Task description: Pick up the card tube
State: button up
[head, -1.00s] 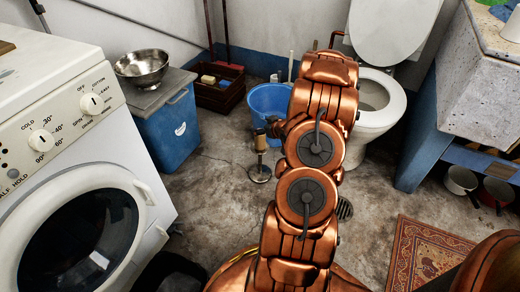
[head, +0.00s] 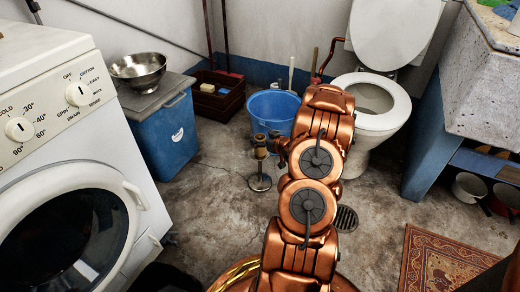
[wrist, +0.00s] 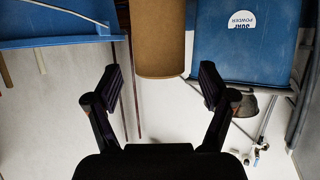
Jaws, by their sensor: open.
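The card tube (wrist: 158,38) is a plain brown cylinder at the top middle of the wrist view, running off its upper edge. My gripper (wrist: 159,74) is open, with one dark finger on each side of the tube's near end and a visible gap on both sides. In the head view the tube (head: 260,153) looks small and tan, upright above a round metal base (head: 260,183) on the floor. My gripper (head: 268,139) is at its upper part there, partly covering it; contact cannot be told.
A blue bucket (head: 274,108) stands just behind, and the toilet (head: 375,105) is to the right. A blue box (head: 168,135) with a metal bowl (head: 138,68) and a washing machine (head: 70,170) are at left. Floor left of the tube is clear.

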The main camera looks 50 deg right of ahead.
jog(key=shift+x, duration=0.95)
jog(key=c, duration=0.9)
